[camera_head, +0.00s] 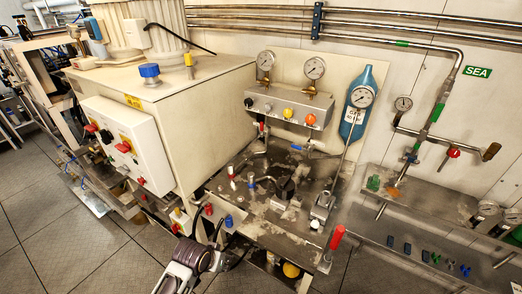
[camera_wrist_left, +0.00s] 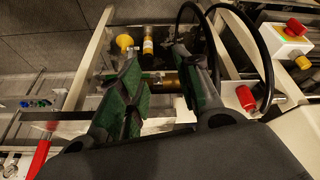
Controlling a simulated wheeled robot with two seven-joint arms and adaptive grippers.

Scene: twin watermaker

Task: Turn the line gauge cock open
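My left arm comes in at the bottom of the head view, far from that pipe. In the left wrist view my left gripper (camera_wrist_left: 165,92) has its two green-padded fingers apart, with a brass fitting showing between them; I see nothing gripped. My right gripper is not in view.
A gauge panel (camera_head: 290,105) with coloured knobs stands behind the cluttered steel bench. A red upright handle (camera_head: 336,237) rises at the bench's front. A white cabinet (camera_head: 165,90) fills the left. A lower steel shelf (camera_head: 370,225) holds small parts. Black hoses (camera_wrist_left: 262,50) loop near my gripper.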

